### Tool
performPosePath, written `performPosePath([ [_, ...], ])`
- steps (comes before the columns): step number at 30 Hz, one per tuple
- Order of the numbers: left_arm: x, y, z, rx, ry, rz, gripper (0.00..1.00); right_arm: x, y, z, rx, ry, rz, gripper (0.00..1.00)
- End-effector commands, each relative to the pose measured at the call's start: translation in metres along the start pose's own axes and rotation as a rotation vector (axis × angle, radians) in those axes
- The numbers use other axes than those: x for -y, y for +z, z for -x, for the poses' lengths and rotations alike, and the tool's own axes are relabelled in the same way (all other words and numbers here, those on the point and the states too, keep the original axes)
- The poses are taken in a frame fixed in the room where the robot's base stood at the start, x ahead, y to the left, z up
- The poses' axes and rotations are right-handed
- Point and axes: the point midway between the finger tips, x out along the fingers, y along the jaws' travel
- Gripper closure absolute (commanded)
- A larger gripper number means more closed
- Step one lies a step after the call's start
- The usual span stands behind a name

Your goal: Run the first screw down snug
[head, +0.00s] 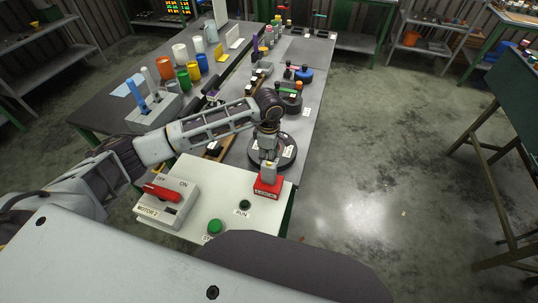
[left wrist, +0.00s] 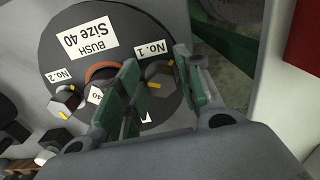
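The black disc (head: 287,158) lies on the bench under my left gripper (head: 268,146). In the left wrist view the disc (left wrist: 75,35) carries the labels "BUSH Size 40", "No. 1" and "No. 2". The first screw (left wrist: 159,76), a dark hex head with a yellow mark, stands by the "No. 1" label. My left gripper (left wrist: 157,75) is open, with its green-padded fingers on either side of this screw head; firm contact does not show. The second screw (left wrist: 64,101) stands by "No. 2". An orange-brown ring (left wrist: 101,73) sits between them, partly hidden by a finger. My right gripper is out of view.
A white panel (head: 225,222) in front carries a red-handled switch (head: 163,193), a green button (head: 215,226) and a red block (head: 267,187), close to the disc. Cups (head: 180,53) and other parts stand farther back.

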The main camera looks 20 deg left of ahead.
Motion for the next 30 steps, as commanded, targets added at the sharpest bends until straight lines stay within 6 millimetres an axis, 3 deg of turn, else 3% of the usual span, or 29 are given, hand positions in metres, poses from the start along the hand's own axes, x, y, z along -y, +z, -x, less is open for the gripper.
performPosePath([
  [2, 0.0, 0.0, 0.0, 0.0, 0.0, 0.0, 0.67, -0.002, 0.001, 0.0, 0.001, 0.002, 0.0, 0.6],
  [9, 0.0, 0.0, 0.0, 0.0, 0.0, 0.0, 0.97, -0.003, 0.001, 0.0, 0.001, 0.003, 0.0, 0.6],
  [25, -0.002, -0.001, -0.001, 0.0, 0.002, 0.146, 0.97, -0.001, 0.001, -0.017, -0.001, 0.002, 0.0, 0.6],
  [30, -0.002, -0.001, -0.001, 0.0, 0.002, 0.226, 0.97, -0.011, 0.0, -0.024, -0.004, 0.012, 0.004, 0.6],
])
